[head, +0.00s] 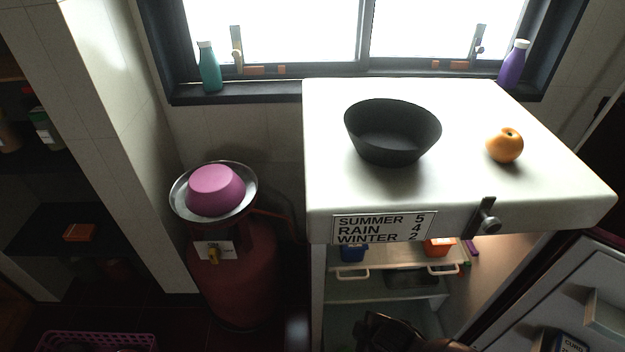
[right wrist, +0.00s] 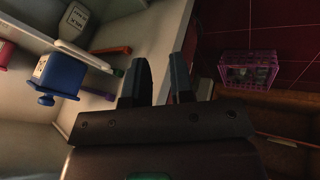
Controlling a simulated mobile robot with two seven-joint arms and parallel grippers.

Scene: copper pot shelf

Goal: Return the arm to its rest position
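My right gripper (right wrist: 161,78) shows in the right wrist view with its two dark fingers apart and nothing between them. In the head view a dark part of my arm (head: 388,333) shows at the bottom edge, in front of the open lower part of the white fridge (head: 325,215). The fingertips cannot be made out there. My left gripper is not in the head view.
A black bowl (head: 392,148) and an orange fruit (head: 504,146) sit on the fridge top. The fridge door (head: 540,300) stands open at right. A pink bowl (head: 215,188) lies in a metal dish above a red gas cylinder (head: 232,280). A purple basket (right wrist: 248,68) stands on the floor.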

